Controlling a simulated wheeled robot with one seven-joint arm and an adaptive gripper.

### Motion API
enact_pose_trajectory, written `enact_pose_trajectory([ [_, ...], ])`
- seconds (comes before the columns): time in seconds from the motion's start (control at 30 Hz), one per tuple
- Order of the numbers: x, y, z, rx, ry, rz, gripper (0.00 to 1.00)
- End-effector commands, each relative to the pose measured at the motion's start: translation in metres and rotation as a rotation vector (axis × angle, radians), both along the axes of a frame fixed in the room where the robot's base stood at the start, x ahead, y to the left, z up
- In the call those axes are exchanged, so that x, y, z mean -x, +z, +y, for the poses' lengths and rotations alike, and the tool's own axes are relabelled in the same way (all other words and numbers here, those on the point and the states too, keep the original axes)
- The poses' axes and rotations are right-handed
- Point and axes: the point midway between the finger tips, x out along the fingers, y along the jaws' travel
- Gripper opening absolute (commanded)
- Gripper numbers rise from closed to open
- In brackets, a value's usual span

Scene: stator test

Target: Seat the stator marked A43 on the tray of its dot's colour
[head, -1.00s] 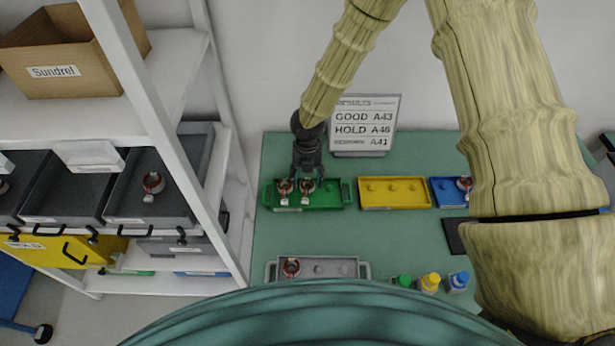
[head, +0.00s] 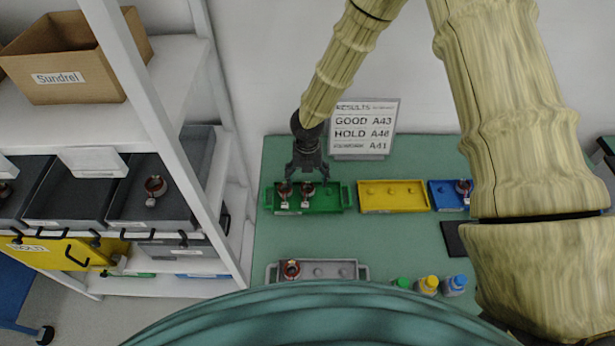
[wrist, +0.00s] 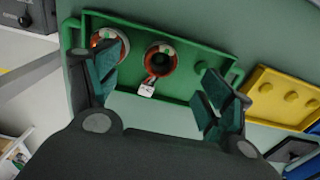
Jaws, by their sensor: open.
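The green tray (head: 325,202) lies on the table and bears two copper-and-white stators, a left one (head: 284,192) and a middle one (head: 308,190). In the wrist view, the left stator (wrist: 112,42) and the middle stator (wrist: 160,60) show with the green tray (wrist: 187,85). The middle stator sits upright with its tag towards me; I cannot read the tag. My gripper (head: 307,173) is open and empty, just above the tray's back edge. Its spread fingers (wrist: 158,88) stand either side of the middle stator, apart from it. The right peg (wrist: 200,68) is bare.
A results board (head: 363,128) reads GOOD A43, HOLD A46. An empty yellow tray (head: 394,208) and a blue tray (head: 438,197) with a stator stand right. A grey tray (head: 340,271) in front holds one stator (head: 291,269). Coloured bottles (head: 428,284) stand beside it. A shelf bin holds another stator (head: 155,187).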

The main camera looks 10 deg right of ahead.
Motion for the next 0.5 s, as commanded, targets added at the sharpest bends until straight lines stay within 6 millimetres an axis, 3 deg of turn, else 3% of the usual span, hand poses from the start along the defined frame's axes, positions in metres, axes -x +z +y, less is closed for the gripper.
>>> enact_pose_trajectory([
  [0.27, 0.0, 0.003, 0.0, 0.0, 0.0, -0.001, 0.8],
  [0.5, -0.001, 0.033, 0.0, -0.002, -0.001, -0.002, 0.8],
])
